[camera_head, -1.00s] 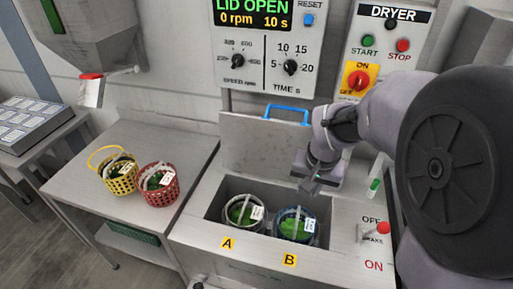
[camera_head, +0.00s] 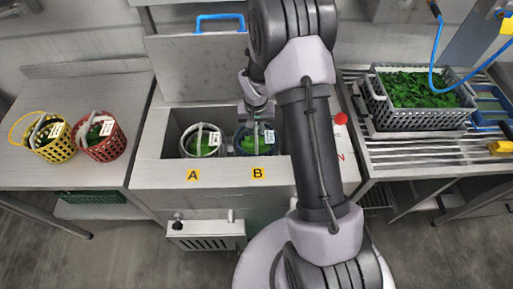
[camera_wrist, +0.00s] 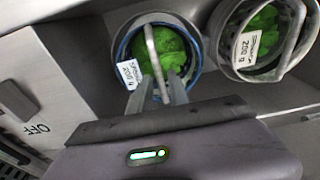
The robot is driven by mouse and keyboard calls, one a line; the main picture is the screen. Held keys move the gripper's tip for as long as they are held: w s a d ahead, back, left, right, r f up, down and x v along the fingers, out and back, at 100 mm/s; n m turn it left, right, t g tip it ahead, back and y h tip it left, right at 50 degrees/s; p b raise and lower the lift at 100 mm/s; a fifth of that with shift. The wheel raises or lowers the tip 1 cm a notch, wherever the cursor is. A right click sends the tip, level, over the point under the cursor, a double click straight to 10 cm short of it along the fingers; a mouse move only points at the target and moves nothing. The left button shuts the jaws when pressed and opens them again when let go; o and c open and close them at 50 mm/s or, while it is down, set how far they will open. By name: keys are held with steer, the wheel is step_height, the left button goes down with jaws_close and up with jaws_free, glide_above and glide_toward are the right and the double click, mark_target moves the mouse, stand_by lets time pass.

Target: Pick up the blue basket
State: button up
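The blue basket (camera_head: 238,146) sits in the right-hand well position marked B, with greens inside and a white tag on it. Its dark blue rim (camera_wrist: 120,45) and pale handle show in the wrist view. My gripper (camera_wrist: 158,86) is right over this basket. Its two fingers are apart, with the handle running between them; I cannot tell whether they touch it. In the head view my gripper (camera_head: 257,112) is at the basket's top and partly hides it. A white-grey basket (camera_head: 202,153) with greens sits beside it at A.
A yellow basket (camera_head: 62,150) and a red basket (camera_head: 119,146) stand on the left table. The raised lid (camera_head: 195,70) with a blue handle is behind the well. A grey crate (camera_head: 385,118) of greens is on the right rack. A red-knobbed lever (camera_head: 341,118) is right of the well.

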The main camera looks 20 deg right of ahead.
mark_target(256, 133)
step_height(256, 133, down, 4)
steer(key=shift+r+b, duration=0.25)
steer(key=shift+b, duration=0.25)
steer(key=shift+r, duration=0.15)
jaws_close()
stand_by(0.7)
